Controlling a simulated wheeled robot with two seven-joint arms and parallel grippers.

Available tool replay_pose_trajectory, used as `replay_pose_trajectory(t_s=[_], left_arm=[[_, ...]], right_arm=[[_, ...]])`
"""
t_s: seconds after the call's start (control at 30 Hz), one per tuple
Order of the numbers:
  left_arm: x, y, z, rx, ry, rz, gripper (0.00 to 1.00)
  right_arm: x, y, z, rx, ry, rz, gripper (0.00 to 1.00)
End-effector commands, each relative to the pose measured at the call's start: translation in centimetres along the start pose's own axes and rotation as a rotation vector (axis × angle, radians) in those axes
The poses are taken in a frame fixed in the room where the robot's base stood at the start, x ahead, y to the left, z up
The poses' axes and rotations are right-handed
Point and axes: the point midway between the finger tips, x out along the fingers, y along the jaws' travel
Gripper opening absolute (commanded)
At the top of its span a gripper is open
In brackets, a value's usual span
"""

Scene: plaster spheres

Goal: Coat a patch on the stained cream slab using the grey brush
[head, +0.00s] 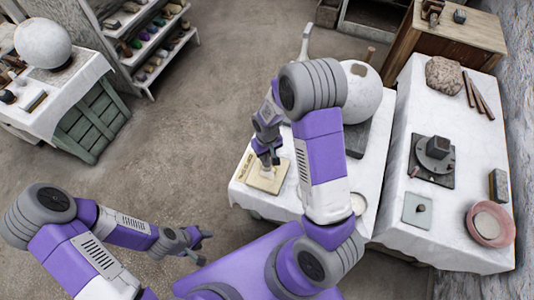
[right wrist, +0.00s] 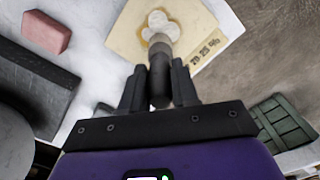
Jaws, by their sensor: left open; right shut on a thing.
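The stained cream slab (head: 262,184) lies flat on the white-covered table below my right gripper (head: 267,152). In the right wrist view the slab (right wrist: 125,35) has a pale, lobed patch with a yellowish edge, and dark printed marks. My right gripper (right wrist: 158,88) is shut on the grey brush (right wrist: 161,62), which points down at the slab. The brush head overlaps the lower edge of the patch; I cannot tell for sure whether it touches. My left gripper (head: 198,243) is open and empty, above the floor left of the table.
A white sphere (head: 364,88) and a dark block (head: 356,140) stand behind my right arm. A pink block (right wrist: 46,32) lies near the slab. A second table on the right holds a pink bowl (head: 490,225) and tools.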

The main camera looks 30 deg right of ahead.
Motion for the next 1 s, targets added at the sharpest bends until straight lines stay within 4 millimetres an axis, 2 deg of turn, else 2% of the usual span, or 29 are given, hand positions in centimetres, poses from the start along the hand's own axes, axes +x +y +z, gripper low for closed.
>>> replay_pose_trajectory(t_s=[0.63, 1.0], left_arm=[[0.1, 0.0, 0.0, 0.0, 0.0, 0.0, 0.49], [0.0, 0.0, 0.0, 0.0, 0.0, 0.0, 0.49]], right_arm=[[0.2, -1.2, 1.0, 0.0, 0.0, 0.0, 0.0], [0.2, -0.4, 0.3, 0.002, 0.002, 0.0, 0.0]])
